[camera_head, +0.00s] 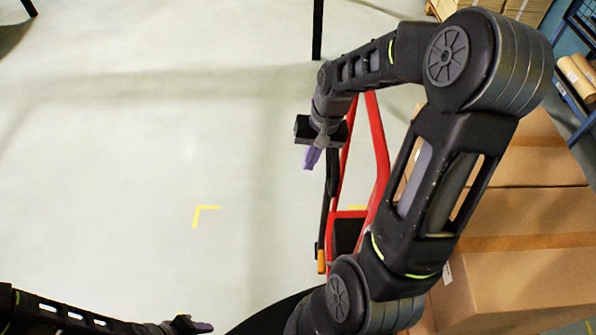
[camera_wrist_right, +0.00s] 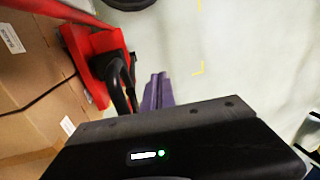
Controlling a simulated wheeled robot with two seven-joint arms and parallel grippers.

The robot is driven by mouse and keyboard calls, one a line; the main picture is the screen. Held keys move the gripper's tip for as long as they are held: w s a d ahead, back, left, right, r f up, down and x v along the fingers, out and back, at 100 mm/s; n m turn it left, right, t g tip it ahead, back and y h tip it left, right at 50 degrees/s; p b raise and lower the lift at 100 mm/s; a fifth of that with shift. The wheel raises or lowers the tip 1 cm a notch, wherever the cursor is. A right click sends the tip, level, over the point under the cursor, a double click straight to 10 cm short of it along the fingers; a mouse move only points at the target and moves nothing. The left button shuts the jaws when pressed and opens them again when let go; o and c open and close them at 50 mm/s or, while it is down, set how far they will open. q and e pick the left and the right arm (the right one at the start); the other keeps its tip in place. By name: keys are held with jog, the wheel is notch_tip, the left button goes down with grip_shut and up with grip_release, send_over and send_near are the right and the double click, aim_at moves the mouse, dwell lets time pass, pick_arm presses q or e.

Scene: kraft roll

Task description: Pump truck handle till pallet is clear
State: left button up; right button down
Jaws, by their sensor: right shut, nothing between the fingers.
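The red pallet truck handle (camera_head: 378,150) stands in the middle right of the head view, partly hidden behind my right arm. Its black bar (camera_head: 332,185) runs along its left side. My right gripper (camera_head: 312,158), with purple fingers, is shut and empty near the top of that bar. In the right wrist view the purple fingers (camera_wrist_right: 157,92) lie just right of a curved black part (camera_wrist_right: 122,85) and the red truck body (camera_wrist_right: 95,55); I cannot tell if they touch. My left gripper (camera_head: 195,326) is at the bottom edge, its opening unclear. The pallet is hidden.
Stacked cardboard boxes (camera_head: 530,270) fill the right side, and show at the left of the right wrist view (camera_wrist_right: 30,85). A blue rack with brown rolls (camera_head: 578,78) stands at the far right. The floor to the left is open, with a yellow corner mark (camera_head: 205,210).

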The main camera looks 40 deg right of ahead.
jog(key=w+a+f+b, duration=0.2)
jog(key=a+f+b, duration=0.2)
jog(key=f, duration=0.7)
jog(key=shift+w+a+b, duration=0.35)
jog(key=shift+w+a, duration=0.05)
jog(key=shift+a, duration=0.05)
jog(key=shift+r, duration=0.1)
dwell(0.8)
jog(key=b+v, duration=0.1)
jog(key=v, duration=0.6)
jog(key=shift+r, duration=0.35)
dwell(0.3)
